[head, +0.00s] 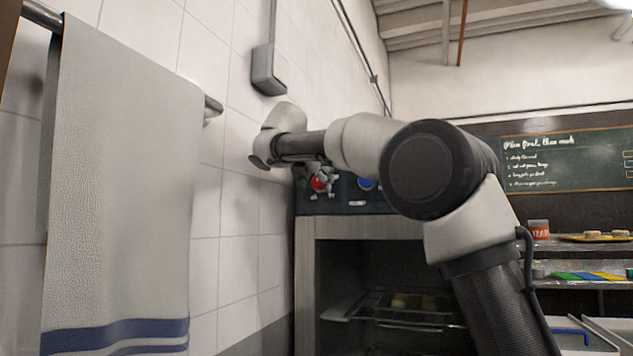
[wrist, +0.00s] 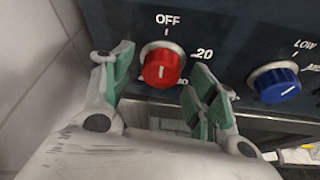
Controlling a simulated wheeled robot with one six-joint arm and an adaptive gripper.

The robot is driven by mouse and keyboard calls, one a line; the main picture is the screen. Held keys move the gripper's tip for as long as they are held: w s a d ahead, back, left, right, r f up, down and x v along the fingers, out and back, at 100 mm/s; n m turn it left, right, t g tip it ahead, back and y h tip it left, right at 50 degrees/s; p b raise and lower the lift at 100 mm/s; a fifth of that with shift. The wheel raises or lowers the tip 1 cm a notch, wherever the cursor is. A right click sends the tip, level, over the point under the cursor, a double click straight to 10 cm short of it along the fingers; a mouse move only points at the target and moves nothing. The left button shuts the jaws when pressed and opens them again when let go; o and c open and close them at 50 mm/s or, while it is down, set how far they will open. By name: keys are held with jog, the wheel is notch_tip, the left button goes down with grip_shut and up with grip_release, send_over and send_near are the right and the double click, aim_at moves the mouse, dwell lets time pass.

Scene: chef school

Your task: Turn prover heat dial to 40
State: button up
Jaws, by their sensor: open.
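A red dial (wrist: 162,66) sits on the dark control panel (wrist: 110,14). OFF is printed above it and 20 at its upper right; another number at the lower right is partly hidden by my finger. The dial's white mark stands about upright, toward OFF. My gripper (wrist: 160,70) is open, with one green-padded finger left of the dial and one right of it. I see no clear contact. In the head view the red dial (head: 318,184) shows at the panel's left, beside my gripper (head: 322,182), which is partly hidden by my arm.
A blue dial (wrist: 277,82) with LOW above it is to the right on the panel. A tiled wall (wrist: 28,60) stands close on the left. The open oven-like cabinet (head: 365,228) holds racks below the panel. A towel (head: 125,190) hangs on a rail at the left.

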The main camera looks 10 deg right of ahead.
jog(key=shift+w+d+f, duration=0.1)
jog(key=shift+w+d, duration=0.1)
jog(key=shift+c, duration=0.2)
jog(key=c, duration=1)
jog(key=shift+o, duration=0.2)
